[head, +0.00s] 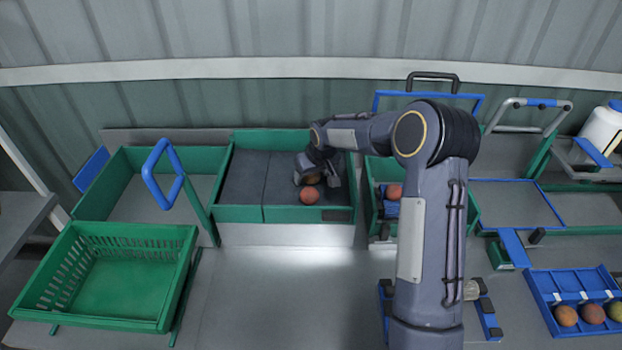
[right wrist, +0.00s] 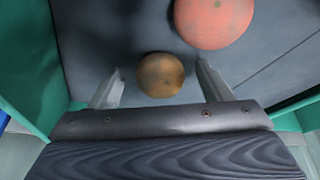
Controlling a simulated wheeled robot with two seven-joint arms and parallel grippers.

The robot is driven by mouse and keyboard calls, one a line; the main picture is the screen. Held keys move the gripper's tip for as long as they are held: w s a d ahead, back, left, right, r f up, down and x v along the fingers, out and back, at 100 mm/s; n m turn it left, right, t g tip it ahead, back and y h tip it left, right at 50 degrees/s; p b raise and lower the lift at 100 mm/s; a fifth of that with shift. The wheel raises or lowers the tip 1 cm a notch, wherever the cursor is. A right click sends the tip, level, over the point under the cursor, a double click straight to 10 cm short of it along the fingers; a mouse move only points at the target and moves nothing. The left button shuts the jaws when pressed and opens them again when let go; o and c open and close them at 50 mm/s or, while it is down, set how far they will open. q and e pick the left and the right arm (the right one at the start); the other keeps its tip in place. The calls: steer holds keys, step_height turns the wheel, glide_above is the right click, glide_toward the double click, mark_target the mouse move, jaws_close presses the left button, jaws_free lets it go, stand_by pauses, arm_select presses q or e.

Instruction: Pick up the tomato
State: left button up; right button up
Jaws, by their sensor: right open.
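My right gripper (head: 318,176) reaches down into the dark-lined green tray (head: 235,214) in the head view. In the right wrist view its two fingers (right wrist: 160,88) are apart. A brownish-orange tomato (right wrist: 160,74) lies between and just beyond the fingertips, with gaps on both sides. In the head view it is mostly hidden by the gripper. A larger-looking red tomato (right wrist: 214,18) lies to the upper right in the wrist view, outside the fingers. It also shows in the head view (head: 310,195), at the tray's front. My left gripper is not in view.
The tray's green walls stand close around the gripper. An empty green basket (head: 110,321) is at front left. Another green bin with a red tomato (head: 394,191) is to the right, behind my arm. A blue holder (head: 549,291) with several fruits is at far right.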

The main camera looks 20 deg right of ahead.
steer(key=shift+r, duration=0.1)
steer(key=c, duration=0.8)
